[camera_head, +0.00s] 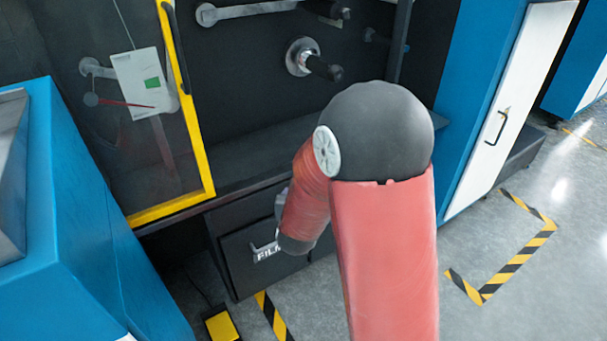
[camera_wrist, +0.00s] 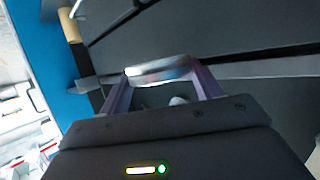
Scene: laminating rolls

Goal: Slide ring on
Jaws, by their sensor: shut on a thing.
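My gripper (camera_wrist: 160,76) is shut on a shiny metal ring (camera_wrist: 157,69), which sits between its two fingertips in the wrist view. The far side of the ring shows as a bright, blurred band. A short shaft with a dark tip (camera_head: 326,69) and a pale round flange (camera_head: 301,56) sticks out of the dark machine wall, just above and left of my arm's joint. I cannot tell from these views how far the ring is from the shaft.
A yellow-framed clear door (camera_head: 193,120) stands open at the left. A grey roller (camera_head: 250,11) is at the top. A dark drawer (camera_head: 240,260) is below the ledge. Blue cabinets flank the machine. A yellow pedal (camera_head: 221,326) and striped tape (camera_head: 520,257) are on the floor.

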